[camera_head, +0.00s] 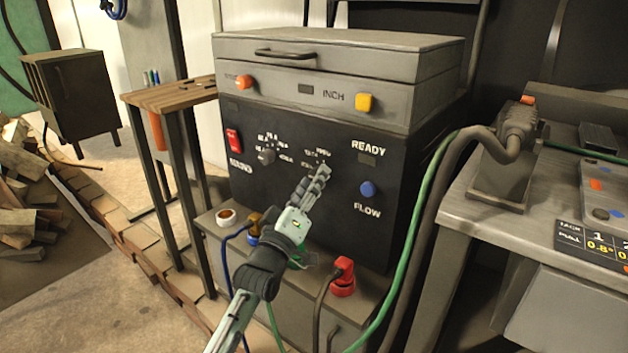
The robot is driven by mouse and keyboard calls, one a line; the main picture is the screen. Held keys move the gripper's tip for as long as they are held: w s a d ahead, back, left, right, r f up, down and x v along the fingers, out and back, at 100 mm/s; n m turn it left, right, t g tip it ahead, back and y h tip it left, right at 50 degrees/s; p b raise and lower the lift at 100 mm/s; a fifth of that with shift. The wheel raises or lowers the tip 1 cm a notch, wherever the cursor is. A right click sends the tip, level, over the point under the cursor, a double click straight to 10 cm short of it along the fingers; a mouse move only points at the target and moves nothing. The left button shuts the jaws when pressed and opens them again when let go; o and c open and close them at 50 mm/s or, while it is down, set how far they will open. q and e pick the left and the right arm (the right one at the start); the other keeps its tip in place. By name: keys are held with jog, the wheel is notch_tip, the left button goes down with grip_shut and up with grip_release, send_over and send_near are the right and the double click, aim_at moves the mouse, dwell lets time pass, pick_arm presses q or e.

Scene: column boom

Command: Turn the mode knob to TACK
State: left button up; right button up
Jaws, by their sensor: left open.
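The grey and black machine (300,185) stands in the middle with a dark front panel. A small grey knob (266,156) sits on the panel's left part, ringed by small labels too blurred to read. A second group of labels (317,153) lies to its right; my left gripper hides what is below them. My left gripper (321,171) reaches up from the lower left, its fingertips at the panel just under these labels. Its fingers are open, seen nearly end to end. I cannot tell whether they touch or surround a knob. My right gripper is not in view.
A red switch (233,141), a blue FLOW knob (368,189), an orange button (243,82) and a yellow button (365,102) are on the machine. A red plug (343,275) and cables are below. A wooden stand (170,96) is left; a grey bench (520,225) is right.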

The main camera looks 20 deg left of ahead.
pick_arm(q)
jog(key=shift+w+r, duration=0.1)
jog(key=shift+w, duration=0.35)
jog(key=shift+c, duration=0.6)
grip_shut()
